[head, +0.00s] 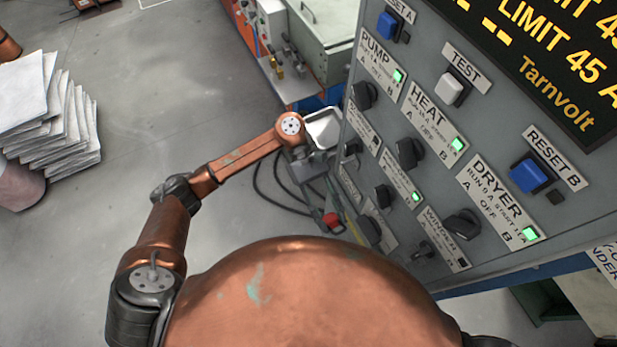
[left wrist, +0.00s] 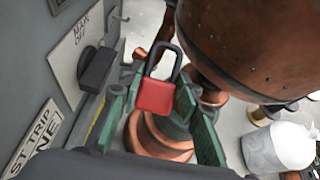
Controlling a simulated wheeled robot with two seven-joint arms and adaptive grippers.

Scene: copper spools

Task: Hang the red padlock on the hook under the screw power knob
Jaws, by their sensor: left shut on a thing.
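The red padlock shows in the left wrist view (left wrist: 156,95), its dark shackle pointing up. In the head view it is a small red patch (head: 333,221) at the panel's lower left edge. My left gripper (head: 323,213) is shut on it; the green finger pads stand either side of it in the left wrist view (left wrist: 160,115). A black knob (left wrist: 96,68) on a white plate is just left of the padlock, apart from it. My right gripper is not in view.
The grey control panel (head: 400,95) with several knobs, green lamps and buttons fills the right. A white tray (head: 323,130) is behind my left wrist. Dark cables (head: 270,190) lie on the floor. A stack of white sheets (head: 60,120) stands far left.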

